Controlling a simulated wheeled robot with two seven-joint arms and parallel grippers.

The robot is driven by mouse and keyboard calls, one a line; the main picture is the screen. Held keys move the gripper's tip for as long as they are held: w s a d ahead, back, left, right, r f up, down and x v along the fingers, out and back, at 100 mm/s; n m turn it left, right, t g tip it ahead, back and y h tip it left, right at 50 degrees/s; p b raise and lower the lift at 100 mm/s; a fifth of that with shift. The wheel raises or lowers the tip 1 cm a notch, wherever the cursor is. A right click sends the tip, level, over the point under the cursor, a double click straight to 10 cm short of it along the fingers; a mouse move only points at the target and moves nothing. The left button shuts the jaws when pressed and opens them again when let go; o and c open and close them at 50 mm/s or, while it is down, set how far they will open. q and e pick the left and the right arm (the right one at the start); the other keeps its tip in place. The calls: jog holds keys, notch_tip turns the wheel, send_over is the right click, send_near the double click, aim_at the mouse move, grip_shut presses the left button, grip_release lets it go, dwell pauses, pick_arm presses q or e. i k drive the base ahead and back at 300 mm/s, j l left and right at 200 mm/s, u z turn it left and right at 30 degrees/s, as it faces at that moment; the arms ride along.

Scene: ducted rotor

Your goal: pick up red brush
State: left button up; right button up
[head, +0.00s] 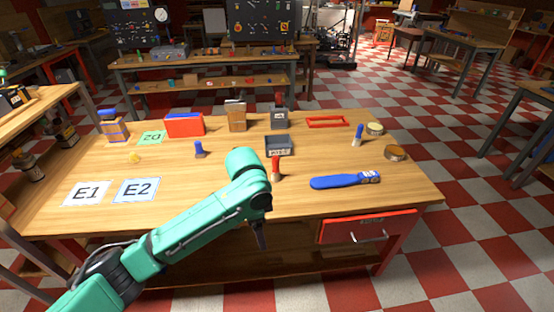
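The red brush (276,166) stands upright on the wooden table, near the middle of its front half, just right of my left arm. My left gripper (262,238) is a dark tip pointing down from the teal arm, in front of the table's front edge. It is below and a little left of the red brush in the picture, apart from it. Its fingers are seen edge-on and overlap, so their opening does not show. I see nothing held in it. My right gripper is not in view.
On the table (225,203), a blue paddle-shaped tool (338,182) lies right of the brush. A grey bin (279,146) stands behind it. Small blue upright items stand left (199,149) and right (357,138). Cards E1 (86,193) and E2 (135,190) lie left. A red drawer (365,228) is below.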

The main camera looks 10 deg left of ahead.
aim_at(275, 178)
jog(key=i, duration=1.25)
